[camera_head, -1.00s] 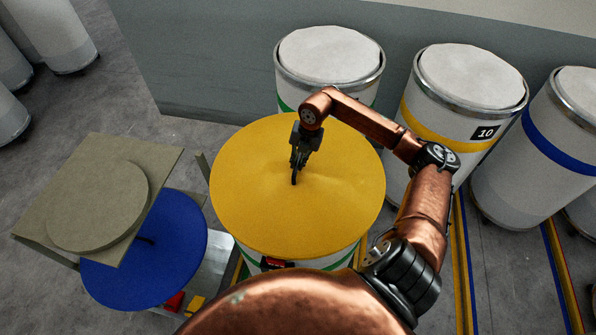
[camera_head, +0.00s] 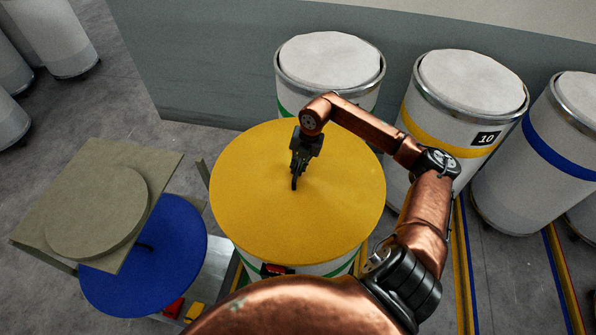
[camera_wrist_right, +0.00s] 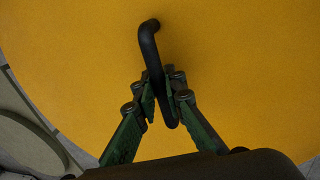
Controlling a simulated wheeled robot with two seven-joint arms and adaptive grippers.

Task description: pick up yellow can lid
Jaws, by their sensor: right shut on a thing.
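The yellow can lid (camera_head: 340,215) is a large round disc lying on top of a white can with a green band (camera_head: 340,264). My right gripper (camera_head: 295,180) is above the middle of the lid, pointing down, at its black handle. In the right wrist view, the right gripper (camera_wrist_right: 165,105) has its green fingers closed on the black bent handle (camera_wrist_right: 150,45), which stands out against the yellow surface. Whether the lid sits flat on the can or slightly above it cannot be told. My left gripper is not in view.
A blue lid (camera_head: 165,265) lies left of the yellow one, partly under a beige board (camera_head: 150,165) bearing a round beige disc (camera_head: 95,212). Several filled white cans, one marked 10 (camera_head: 470,85), stand behind and right. Grey floor (camera_head: 125,105) is free at upper left.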

